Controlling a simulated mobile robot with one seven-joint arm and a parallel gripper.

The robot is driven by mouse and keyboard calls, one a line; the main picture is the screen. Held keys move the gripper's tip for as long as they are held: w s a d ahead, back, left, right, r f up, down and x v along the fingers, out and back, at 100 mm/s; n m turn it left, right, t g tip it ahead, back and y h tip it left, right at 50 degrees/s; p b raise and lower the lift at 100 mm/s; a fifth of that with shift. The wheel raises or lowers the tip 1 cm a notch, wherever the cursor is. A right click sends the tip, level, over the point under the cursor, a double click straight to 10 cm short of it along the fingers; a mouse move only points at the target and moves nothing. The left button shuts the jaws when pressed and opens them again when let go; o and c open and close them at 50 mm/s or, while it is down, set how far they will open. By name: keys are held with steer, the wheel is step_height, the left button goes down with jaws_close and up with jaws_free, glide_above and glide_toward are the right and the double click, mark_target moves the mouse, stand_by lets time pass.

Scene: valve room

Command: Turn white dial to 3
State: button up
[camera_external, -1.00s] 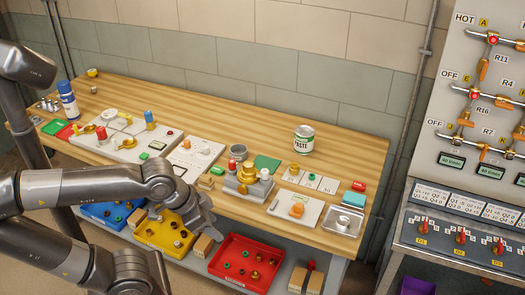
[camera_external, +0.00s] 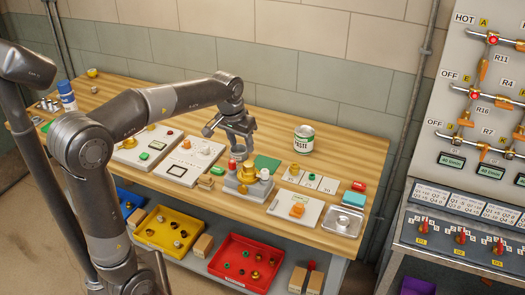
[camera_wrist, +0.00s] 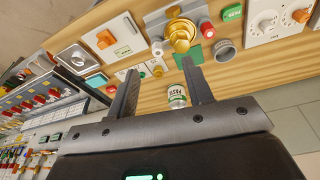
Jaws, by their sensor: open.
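A white dial (camera_wrist: 267,22) sits on a pale panel at the top right of the wrist view, beside an orange knob (camera_wrist: 301,15). In the external view the white dial (camera_external: 203,148) is on a pale panel on the bench, left of my gripper. Any numbers around it are too small to read. My gripper (camera_external: 243,153) is open and empty, pointing down above a grey block with a stepped brass piece (camera_external: 247,174). In the wrist view my gripper's (camera_wrist: 160,70) two fingers are spread apart, away from the dial.
The grey block also carries a red knob (camera_external: 232,165) and a white knob (camera_external: 265,174). A paste can (camera_external: 304,139) and a grey cup (camera_wrist: 224,50) stand nearby. A panel with an orange knob (camera_external: 297,209) is to the right. The bench behind the can is clear.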

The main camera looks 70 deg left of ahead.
steer(key=a+f+n+g, duration=0.1)
steer(key=a+f+n, duration=0.3)
steer(key=a, duration=1.3)
steer(key=n+g+h, duration=0.1)
steer(key=n, duration=0.1)
glide_toward(206, 147)
steer(key=f, duration=0.9)
steer(key=shift+a+f, duration=0.15)
steer(key=shift+a, duration=0.1)
steer(key=shift+w, duration=0.1)
steer(key=c, duration=1)
